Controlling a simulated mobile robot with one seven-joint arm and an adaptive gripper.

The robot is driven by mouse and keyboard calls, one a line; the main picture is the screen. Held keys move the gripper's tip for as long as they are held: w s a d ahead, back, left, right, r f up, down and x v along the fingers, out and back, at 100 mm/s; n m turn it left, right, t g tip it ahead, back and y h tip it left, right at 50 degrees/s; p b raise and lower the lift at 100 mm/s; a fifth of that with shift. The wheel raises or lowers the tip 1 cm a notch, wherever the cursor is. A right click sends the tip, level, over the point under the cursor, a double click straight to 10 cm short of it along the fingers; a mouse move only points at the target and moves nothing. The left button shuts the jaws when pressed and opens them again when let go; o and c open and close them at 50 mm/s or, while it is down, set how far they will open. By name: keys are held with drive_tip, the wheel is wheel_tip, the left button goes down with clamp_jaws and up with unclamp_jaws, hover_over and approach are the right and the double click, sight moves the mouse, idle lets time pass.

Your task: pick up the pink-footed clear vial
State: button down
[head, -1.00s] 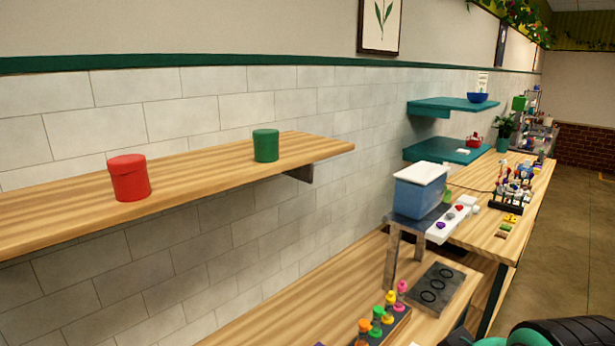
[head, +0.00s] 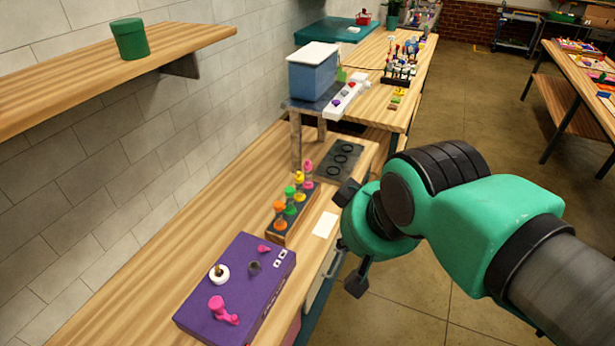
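A small rack (head: 291,226) on the wooden bench holds a row of clear vials with coloured ends. The pink-footed clear vial (head: 308,174) stands upright at the rack's far end, beside a yellow one (head: 298,186). Green (head: 290,203) and orange (head: 280,215) vials stand nearer. My gripper (head: 350,238) is to the right of the rack, near the bench's front edge. Its black fingertips are spread apart, with nothing seen between them. It is apart from the vial.
A purple box (head: 200,330) with pink and white pieces lies nearer on the bench. A dark plate with rings (head: 340,158) and a blue bin (head: 314,78) on a raised stand are beyond the rack. A wooden shelf (head: 70,80) juts from the wall at left.

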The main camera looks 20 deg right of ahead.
drive_tip(key=c, duration=1.4)
unclamp_jaws()
